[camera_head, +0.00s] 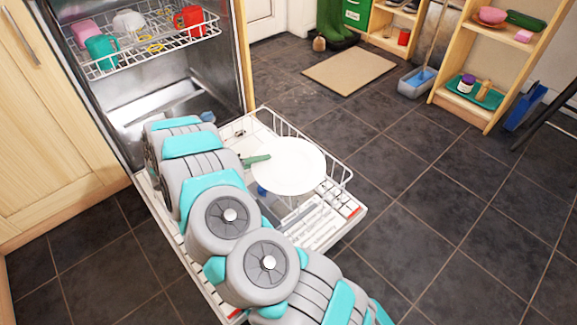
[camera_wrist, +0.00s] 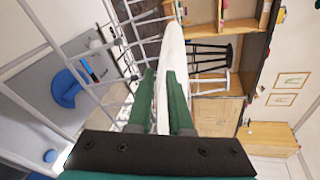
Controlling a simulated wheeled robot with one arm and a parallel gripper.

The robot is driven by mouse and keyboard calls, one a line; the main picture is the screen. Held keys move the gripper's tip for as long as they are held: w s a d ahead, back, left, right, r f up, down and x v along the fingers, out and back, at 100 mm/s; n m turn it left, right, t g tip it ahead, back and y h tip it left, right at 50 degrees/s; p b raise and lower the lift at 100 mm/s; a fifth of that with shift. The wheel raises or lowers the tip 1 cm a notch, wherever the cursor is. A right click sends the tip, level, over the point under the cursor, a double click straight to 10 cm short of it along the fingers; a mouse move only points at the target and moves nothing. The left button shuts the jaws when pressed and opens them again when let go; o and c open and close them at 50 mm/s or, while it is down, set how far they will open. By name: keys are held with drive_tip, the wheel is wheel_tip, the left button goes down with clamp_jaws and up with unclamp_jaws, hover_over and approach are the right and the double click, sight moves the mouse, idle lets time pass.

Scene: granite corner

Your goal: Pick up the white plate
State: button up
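The white plate (camera_head: 289,166) lies nearly flat, face up, over the pulled-out lower dishwasher rack (camera_head: 343,178). Whether it touches the rack's wires cannot be told. My gripper (camera_head: 262,158) is at the plate's left edge, with one green finger showing beside the rim. In the wrist view the plate (camera_wrist: 172,48) shows edge-on, its rim between the two green fingers of my gripper (camera_wrist: 160,75). The fingers are close against both faces of the plate. My arm hides much of the open dishwasher door and the rack's left part.
The upper rack (camera_head: 150,55) holds a red mug (camera_head: 189,19), a teal mug (camera_head: 102,50) and other dishes. A wooden cabinet (camera_head: 55,110) stands at left. A shelf (camera_head: 500,55), blue-grey bucket (camera_head: 417,82) and mat (camera_head: 349,70) are at the back. Tiled floor at right is clear.

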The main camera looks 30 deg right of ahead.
drive_tip(key=shift+d+f, duration=0.1)
drive_tip(key=shift+d, duration=0.3)
clamp_jaws()
idle(1.2)
